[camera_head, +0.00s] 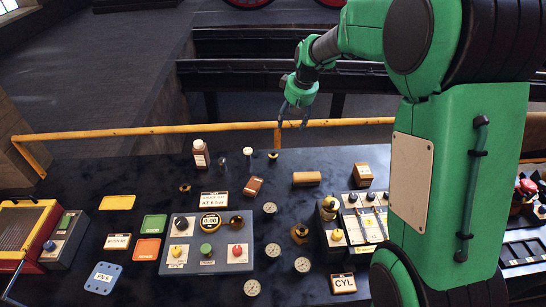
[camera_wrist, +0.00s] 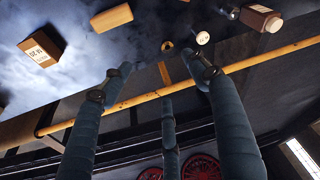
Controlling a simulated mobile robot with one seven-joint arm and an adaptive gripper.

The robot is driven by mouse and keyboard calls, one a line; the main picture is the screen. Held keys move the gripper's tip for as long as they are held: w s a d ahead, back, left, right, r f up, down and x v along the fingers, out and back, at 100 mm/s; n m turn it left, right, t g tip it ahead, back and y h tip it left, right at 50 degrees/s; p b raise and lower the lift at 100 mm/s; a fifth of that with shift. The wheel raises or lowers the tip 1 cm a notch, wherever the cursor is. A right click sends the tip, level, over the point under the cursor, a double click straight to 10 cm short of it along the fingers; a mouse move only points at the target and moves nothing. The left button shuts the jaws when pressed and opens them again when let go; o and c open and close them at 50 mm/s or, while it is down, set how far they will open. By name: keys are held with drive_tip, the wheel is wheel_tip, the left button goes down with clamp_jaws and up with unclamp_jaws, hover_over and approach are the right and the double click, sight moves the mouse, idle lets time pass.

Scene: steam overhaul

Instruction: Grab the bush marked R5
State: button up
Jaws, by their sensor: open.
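Several small brass ring-shaped parts that look like bushes lie on the dark bench; I cannot read R5 on any of them. One ring (camera_head: 273,155) lies near the bench's back edge, and it appears in the wrist view (camera_wrist: 167,47) ahead of my fingers. Another ring (camera_head: 185,187) lies at left of centre, and a larger brass part (camera_head: 299,233) lies right of centre. My gripper (camera_head: 294,116) is open and empty, above and behind the yellow rail. In the wrist view its fingers (camera_wrist: 160,78) are spread, with nothing between them.
A yellow rail (camera_head: 220,128) runs along the bench's back edge. A brown bottle (camera_head: 201,156), a white-topped part (camera_head: 248,153) and a wooden block (camera_head: 306,178) stand near the ring. A control box (camera_head: 208,242) and gauges (camera_head: 273,250) fill the front.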

drive_tip(key=w+a+f, duration=0.2)
drive_tip(key=w+f, duration=0.4)
drive_tip(key=f, duration=0.2)
drive_tip(key=w+a+f+n+p, duration=0.1)
drive_tip(key=w+f, duration=0.5)
drive_tip(key=f, duration=0.3)
drive_tip(key=shift+a+f+n+g, duration=0.3)
drive_tip(key=shift+a+g, duration=0.1)
drive_tip(key=shift+f, duration=0.1)
hover_over(273, 155)
drive_tip(key=shift+s+d+f, duration=0.15)
drive_tip(key=shift+f, duration=1.2)
drive_tip(key=shift+s+d+f, duration=0.1)
drive_tip(key=shift+s+f, duration=0.05)
drive_tip(key=shift+f, duration=1.2)
drive_tip(key=shift+s+d+f, duration=0.15)
drive_tip(key=shift+f, duration=1.2)
drive_tip(key=shift+f, duration=0.1)
drive_tip(key=shift+x, duration=1.3)
drive_tip(key=shift+b+x, duration=0.3)
drive_tip(key=shift+x, duration=0.95)
drive_tip(key=shift+s, duration=0.15)
